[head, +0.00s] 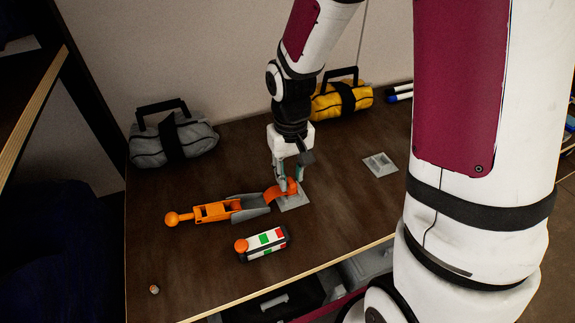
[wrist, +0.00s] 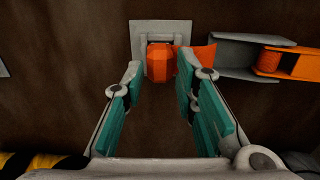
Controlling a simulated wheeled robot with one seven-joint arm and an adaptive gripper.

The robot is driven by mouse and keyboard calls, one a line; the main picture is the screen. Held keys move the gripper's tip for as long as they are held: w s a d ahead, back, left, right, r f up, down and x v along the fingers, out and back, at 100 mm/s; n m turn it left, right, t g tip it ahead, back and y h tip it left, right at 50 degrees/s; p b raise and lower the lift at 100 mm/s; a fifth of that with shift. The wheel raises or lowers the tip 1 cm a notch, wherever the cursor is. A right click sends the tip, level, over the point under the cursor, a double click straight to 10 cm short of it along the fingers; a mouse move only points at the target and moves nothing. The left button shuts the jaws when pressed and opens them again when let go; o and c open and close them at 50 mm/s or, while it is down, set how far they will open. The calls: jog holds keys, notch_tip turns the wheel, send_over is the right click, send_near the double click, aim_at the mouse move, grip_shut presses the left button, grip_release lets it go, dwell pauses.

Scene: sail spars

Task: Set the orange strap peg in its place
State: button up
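The orange strap peg (wrist: 160,63) is a faceted block at the end of a short orange strap (wrist: 197,58). It is at the grey square plate (wrist: 140,38), over or in its middle; I cannot tell how deep it sits. In the head view the peg (head: 291,187) is partly hidden by my fingers, and the plate (head: 296,204) lies flat on the table. My gripper (wrist: 160,82) is open, with visible gaps between its teal-padded fingers and the peg. The strap joins a grey channel piece (head: 250,207) and an orange frame with a ball end (head: 212,211).
A white canister with an orange end (head: 265,243) lies in front. A second grey plate (head: 380,165) is to the right. A small orange-and-white bit (head: 154,289) is near the front left. Grey (head: 172,138) and yellow (head: 342,98) bags stand at the back. The left table area is mostly clear.

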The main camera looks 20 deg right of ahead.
jog(key=shift+f, duration=0.7)
jog(key=shift+r, duration=0.1)
grip_shut()
jog(key=shift+s+r+p, duration=0.1)
jog(key=shift+r+p, duration=1.25)
jog(key=shift+r, duration=0.7)
jog(key=shift+d, duration=0.1)
